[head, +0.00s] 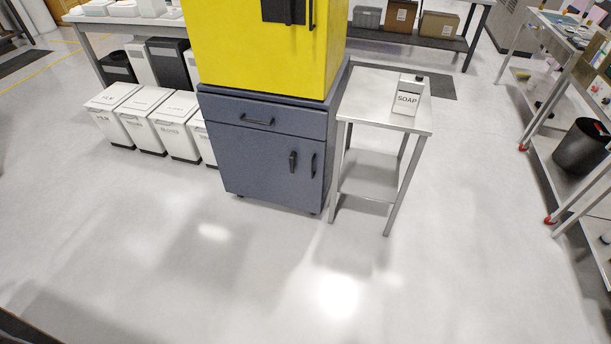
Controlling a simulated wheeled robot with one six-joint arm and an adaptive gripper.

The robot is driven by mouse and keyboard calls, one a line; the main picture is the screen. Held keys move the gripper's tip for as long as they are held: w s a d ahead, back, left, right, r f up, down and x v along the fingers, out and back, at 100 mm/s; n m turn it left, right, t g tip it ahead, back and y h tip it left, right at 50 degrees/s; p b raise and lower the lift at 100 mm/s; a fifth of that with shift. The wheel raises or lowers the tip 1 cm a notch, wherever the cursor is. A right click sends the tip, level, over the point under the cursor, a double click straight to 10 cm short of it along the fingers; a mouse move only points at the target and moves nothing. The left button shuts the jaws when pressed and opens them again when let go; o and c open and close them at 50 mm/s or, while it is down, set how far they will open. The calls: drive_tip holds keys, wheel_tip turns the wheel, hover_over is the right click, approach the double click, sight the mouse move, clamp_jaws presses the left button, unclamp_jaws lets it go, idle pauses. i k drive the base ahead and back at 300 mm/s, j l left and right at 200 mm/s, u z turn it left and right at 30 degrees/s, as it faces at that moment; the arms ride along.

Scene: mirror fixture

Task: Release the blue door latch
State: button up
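A blue-grey cabinet (262,173) stands in the middle of the head view, with a closed door below a drawer (225,112). On the door's right side is a dark latch (293,162), roughly upright. A dark vertical handle (313,166) sits just right of the latch. A yellow cabinet (255,50) stands on top, with its own dark handle (311,14) and panel; its upper part is cut off. My gripper is not in view.
A steel side table (372,90) with a white soap container (407,96) stands against the cabinet's right side. White bins (142,110) stand at left. Shelving with a black bin (582,147) is at far right. The floor (220,265) in front is clear.

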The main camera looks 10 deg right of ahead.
sight(293, 154)
drive_tip(key=i+u, duration=0.1)
drive_tip(key=i, duration=0.3)
drive_tip(key=i+j+z, duration=0.2)
drive_tip(key=i+j, duration=0.25)
drive_tip(key=i, duration=0.25)
drive_tip(key=i+j+z, duration=0.2)
drive_tip(key=i+j, duration=0.3)
drive_tip(key=i, duration=0.15)
